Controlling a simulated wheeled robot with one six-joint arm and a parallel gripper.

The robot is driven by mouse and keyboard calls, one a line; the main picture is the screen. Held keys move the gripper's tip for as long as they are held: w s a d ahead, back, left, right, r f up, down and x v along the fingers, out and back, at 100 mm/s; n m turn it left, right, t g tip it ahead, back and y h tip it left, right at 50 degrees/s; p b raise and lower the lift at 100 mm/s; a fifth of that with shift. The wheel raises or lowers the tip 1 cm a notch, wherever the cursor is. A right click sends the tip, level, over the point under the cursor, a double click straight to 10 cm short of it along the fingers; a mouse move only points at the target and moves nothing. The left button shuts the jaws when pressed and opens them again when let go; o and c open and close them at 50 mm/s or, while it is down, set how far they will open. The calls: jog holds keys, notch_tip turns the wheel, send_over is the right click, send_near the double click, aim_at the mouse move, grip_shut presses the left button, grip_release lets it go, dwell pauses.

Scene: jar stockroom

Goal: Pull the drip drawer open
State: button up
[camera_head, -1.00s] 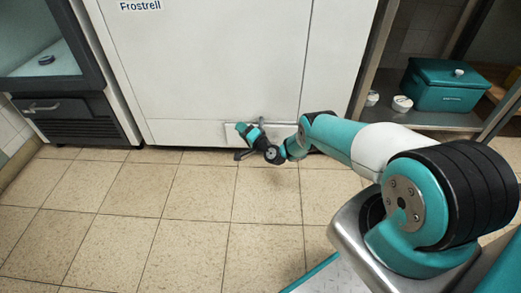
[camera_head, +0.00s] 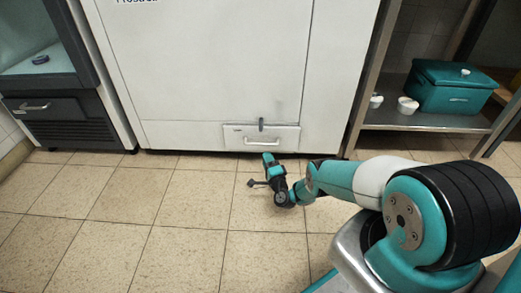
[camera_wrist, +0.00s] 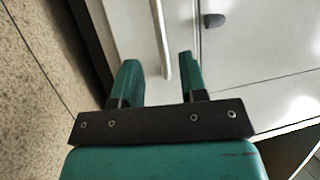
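The drip drawer (camera_head: 285,142) is a pale panel low in the front of the white cabinet, with a light bar handle (camera_head: 257,142). It looks flush or nearly so; I cannot tell of a small gap. My gripper (camera_head: 268,158) is low in front of the drawer, just below the handle in the head view. In the wrist view, my gripper (camera_wrist: 160,62) has its two teal fingers apart with nothing held. The bar handle (camera_wrist: 160,35) appears ahead between the fingers' lines; contact is not clear.
A dark knob (camera_head: 261,125) sits at the drawer's top edge. A dark-fronted cooler (camera_head: 70,118) stands left. A steel shelf (camera_head: 425,122) with a teal box (camera_head: 450,90) and white cups (camera_head: 407,105) stands right. The tiled floor (camera_head: 160,200) in front is clear.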

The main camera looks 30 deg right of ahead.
aim_at(260, 144)
jog(key=shift+b+x, duration=3.6)
jog(key=shift+x, duration=0.85)
jog(key=shift+c, duration=0.5)
grip_shut()
